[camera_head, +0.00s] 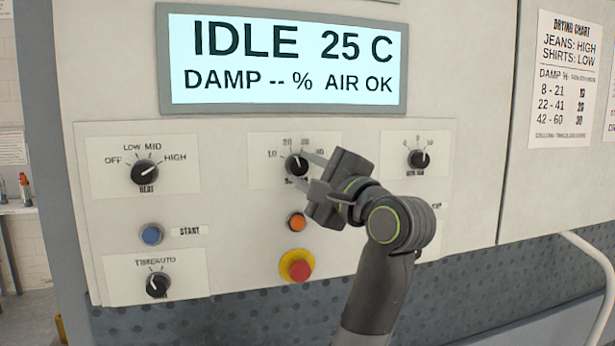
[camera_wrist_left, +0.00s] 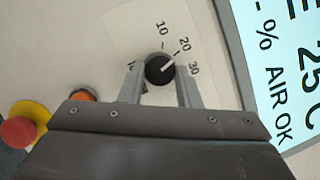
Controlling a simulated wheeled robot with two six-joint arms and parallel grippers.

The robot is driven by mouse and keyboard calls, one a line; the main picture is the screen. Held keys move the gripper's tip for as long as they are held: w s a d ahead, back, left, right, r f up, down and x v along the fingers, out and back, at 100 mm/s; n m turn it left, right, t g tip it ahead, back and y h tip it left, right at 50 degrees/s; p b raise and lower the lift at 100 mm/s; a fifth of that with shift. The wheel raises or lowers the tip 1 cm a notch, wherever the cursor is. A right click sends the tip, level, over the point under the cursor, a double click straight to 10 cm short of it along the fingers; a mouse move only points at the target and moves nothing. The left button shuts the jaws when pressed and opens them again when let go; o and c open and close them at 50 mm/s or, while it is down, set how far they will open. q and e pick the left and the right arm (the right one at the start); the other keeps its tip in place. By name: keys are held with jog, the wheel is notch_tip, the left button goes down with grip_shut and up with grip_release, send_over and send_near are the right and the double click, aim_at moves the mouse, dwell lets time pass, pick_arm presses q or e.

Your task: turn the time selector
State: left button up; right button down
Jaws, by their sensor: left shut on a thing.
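The time selector appears to be the black knob (camera_head: 296,163) on the middle white plate, with numbers around it; the caption below it is mostly covered. In the left wrist view the same knob (camera_wrist_left: 158,71) has a white pointer aimed between 20 and 30. My left gripper (camera_head: 304,168) reaches the knob from the right in the head view. In the left wrist view the two fingers of my left gripper (camera_wrist_left: 160,76) are on either side of the knob, shut on it. My right gripper is in neither view.
Nearby are the heat knob (camera_head: 144,172), another knob (camera_head: 419,159), the time/auto knob (camera_head: 157,285) and the blue start button (camera_head: 151,234). An orange button (camera_head: 297,222) and a red emergency-style button (camera_head: 296,266) sit just below my gripper. The display (camera_head: 285,62) reads IDLE, 25 C.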

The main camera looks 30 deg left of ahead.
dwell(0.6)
pick_arm(q)
jog(key=o, duration=1)
jog(key=shift+w, duration=0.1)
jog(key=b+v, duration=0.8)
jog(key=v, duration=0.9)
jog(key=shift+d+r+b, duration=0.1)
jog(key=shift+d+b, duration=0.15)
jog(key=shift+b, duration=0.1)
